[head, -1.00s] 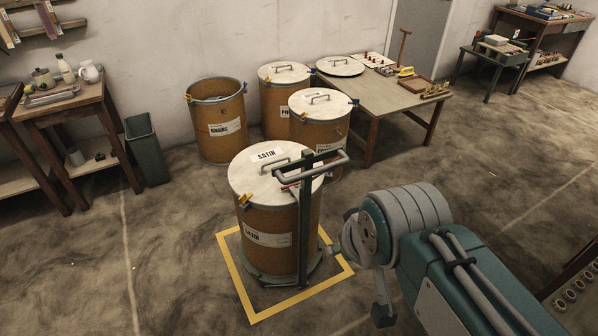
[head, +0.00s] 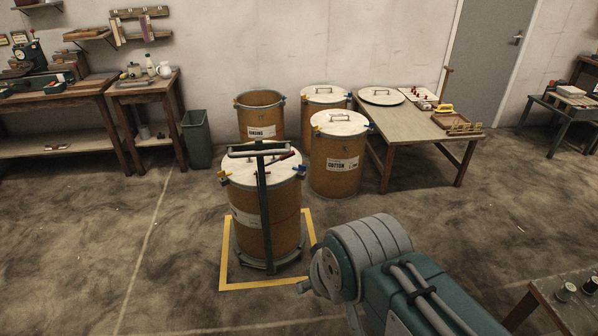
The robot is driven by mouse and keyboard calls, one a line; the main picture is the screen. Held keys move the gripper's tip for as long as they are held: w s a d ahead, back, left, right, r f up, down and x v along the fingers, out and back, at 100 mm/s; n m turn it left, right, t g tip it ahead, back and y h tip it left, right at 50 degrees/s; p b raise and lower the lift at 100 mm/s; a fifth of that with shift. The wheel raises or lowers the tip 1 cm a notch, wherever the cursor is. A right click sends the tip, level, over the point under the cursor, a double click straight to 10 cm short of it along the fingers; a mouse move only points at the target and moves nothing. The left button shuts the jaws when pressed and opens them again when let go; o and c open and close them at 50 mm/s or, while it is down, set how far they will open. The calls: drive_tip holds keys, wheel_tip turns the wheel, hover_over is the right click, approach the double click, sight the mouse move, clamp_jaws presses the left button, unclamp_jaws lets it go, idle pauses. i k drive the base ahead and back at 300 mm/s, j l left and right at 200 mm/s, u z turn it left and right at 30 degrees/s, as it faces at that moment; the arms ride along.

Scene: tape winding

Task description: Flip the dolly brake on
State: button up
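A brown drum (head: 283,211) with a pale lid stands upright on a low dark dolly (head: 272,267). The dolly's dark green post (head: 263,212) rises on the near side to a grey crossbar handle (head: 258,149). A small red part (head: 286,156) shows close to the handle; I cannot tell whether it is the brake or its position. My grey and teal arm is at the lower right, right of the drum. A small grey part of my gripper (head: 304,287) shows low beside the dolly's right side; the rest is hidden by my arm, so its opening is unclear.
A yellow floor frame (head: 262,286) surrounds the dolly. Drums (head: 336,165) stand behind, beside a wooden table (head: 420,131). A green bin (head: 197,140) and benches are at the left. A table with spools (head: 567,291) is at the lower right. Floor at left is open.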

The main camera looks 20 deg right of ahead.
sight(282, 158)
drive_tip(key=k+l, duration=1.05)
drive_tip(key=i+j, duration=0.25)
drive_tip(key=i, duration=0.25)
drive_tip(key=i+j, duration=0.2)
drive_tip(key=i, duration=0.3)
drive_tip(key=i+j, duration=0.25)
drive_tip(key=i, duration=0.25)
drive_tip(key=i+j, duration=0.25)
drive_tip(key=i, duration=0.2)
drive_tip(key=u, duration=0.05)
